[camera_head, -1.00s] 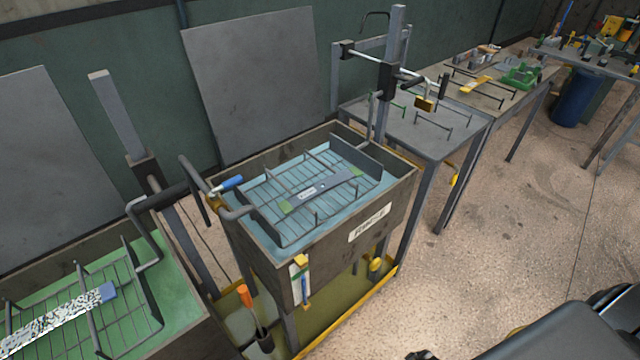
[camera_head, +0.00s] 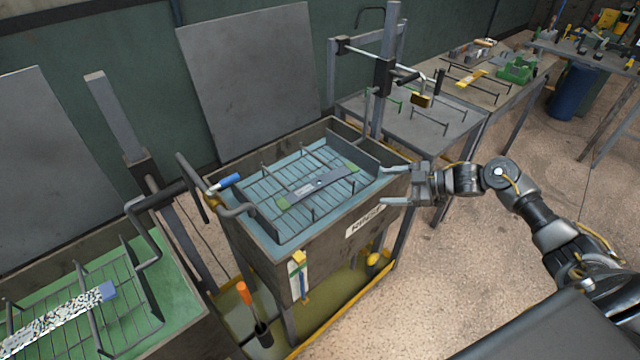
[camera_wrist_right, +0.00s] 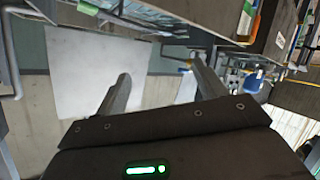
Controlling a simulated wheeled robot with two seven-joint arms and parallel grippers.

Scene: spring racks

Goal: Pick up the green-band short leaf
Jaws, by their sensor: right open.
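The green-band short leaf (camera_head: 318,186) is a dark grey flat strip with green ends. It lies on the wire rack inside the blue-lined rinse tank (camera_head: 372,215) in the head view. My right gripper (camera_head: 382,187) is open and empty at the tank's right edge, its fingers pointing left toward the leaf but apart from it. In the right wrist view the two fingers (camera_wrist_right: 160,85) are spread with nothing between them. My left gripper is not in view.
A green-lined tank (camera_head: 170,305) at lower left holds a speckled strip with a blue end (camera_head: 60,318). A post with a crossbar (camera_head: 384,75) rises behind the rinse tank. A grey table (camera_head: 425,125) with wire racks stands behind right. Open floor lies at the right.

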